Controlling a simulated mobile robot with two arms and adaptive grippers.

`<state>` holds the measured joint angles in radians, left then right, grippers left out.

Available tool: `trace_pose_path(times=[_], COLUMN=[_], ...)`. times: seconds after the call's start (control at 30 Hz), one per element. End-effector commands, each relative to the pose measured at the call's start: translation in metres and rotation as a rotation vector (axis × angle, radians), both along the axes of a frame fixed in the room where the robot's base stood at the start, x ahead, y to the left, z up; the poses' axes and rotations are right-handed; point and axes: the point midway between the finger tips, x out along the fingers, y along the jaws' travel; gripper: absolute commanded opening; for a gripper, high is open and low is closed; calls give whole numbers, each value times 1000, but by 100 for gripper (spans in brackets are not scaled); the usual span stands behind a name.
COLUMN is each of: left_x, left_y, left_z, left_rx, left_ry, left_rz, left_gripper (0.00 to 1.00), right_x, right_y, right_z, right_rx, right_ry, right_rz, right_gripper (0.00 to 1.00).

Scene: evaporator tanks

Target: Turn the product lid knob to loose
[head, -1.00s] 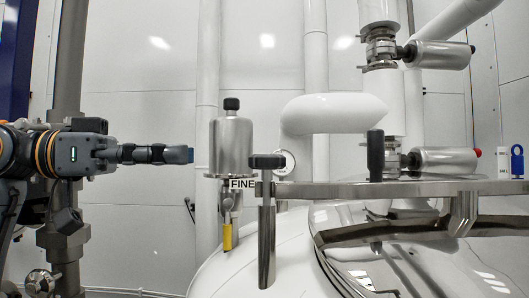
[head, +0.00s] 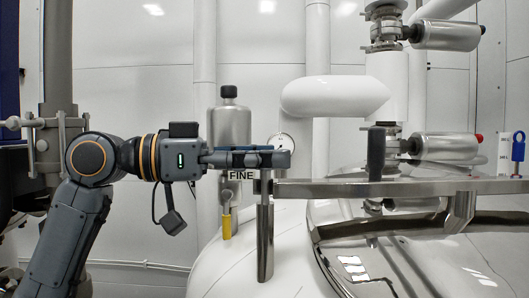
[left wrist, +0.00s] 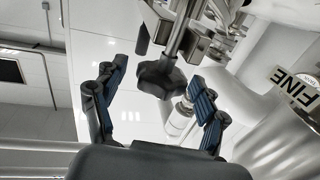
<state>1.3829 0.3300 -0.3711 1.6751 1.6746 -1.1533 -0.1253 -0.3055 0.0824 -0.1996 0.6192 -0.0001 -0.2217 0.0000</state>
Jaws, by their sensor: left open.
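The dark lobed lid knob (left wrist: 160,78) shows in the left wrist view, on a steel rod between the spread fingers of my left gripper (left wrist: 158,80). There is a visible gap on both sides. In the head view my left gripper (head: 278,158) reaches in level from the left and hides the knob; the steel post (head: 265,240) below shows. My left gripper is open, and I see no clear contact with the knob. The steel lid (head: 440,250) of the white tank lies to the right. My right gripper is not in view.
A steel canister (head: 230,125) with a black cap stands behind my left gripper. A FINE label (head: 241,175) and a yellow valve handle (head: 227,228) are below. A steel bar (head: 410,188) with a black upright handle (head: 376,152) runs right. White pipes (head: 335,97) rise behind.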

Motion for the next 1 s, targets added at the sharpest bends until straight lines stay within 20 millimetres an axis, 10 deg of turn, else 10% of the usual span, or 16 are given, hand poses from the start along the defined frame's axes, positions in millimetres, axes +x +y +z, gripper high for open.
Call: trace_pose_path(times=[0.3,1.0], left_x=[0,-2], left_y=[0,0], left_z=[0,-2], left_rx=[0,1], left_ry=[0,-10], left_rz=[-1,282], left_gripper=[18,18], right_x=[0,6], right_y=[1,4], right_z=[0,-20], right_rx=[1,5], right_ry=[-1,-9], right_rz=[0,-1], right_gripper=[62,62])
